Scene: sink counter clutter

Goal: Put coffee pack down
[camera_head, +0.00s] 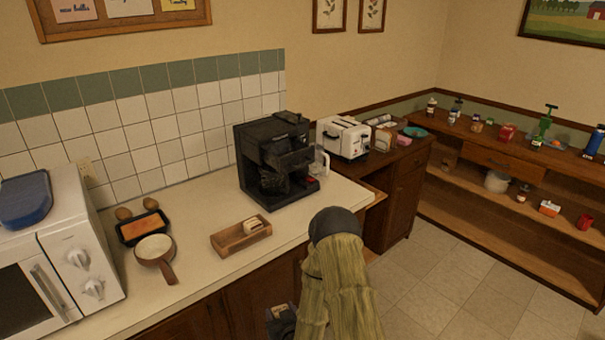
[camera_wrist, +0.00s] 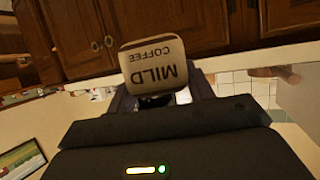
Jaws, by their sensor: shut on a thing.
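The coffee pack (camera_wrist: 153,68) is a tan block with "MILD COFFEE" printed on it, upside down in the wrist view. My gripper (camera_wrist: 160,98) is shut on it; the dark fingers show on either side of its lower part. In the head view my arm is at the bottom middle, in front of the counter, and a dark part of my wrist shows at the bottom edge. The pack cannot be made out there. The cream counter (camera_head: 205,275) lies behind and left of my arm.
A black coffee machine (camera_head: 273,160), a wooden tray (camera_head: 228,250), a pan (camera_head: 155,251), a black dish (camera_head: 130,232) and a microwave (camera_head: 60,250) stand on the counter. A toaster (camera_head: 343,138) is beyond. Bare counter lies around the wooden tray.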

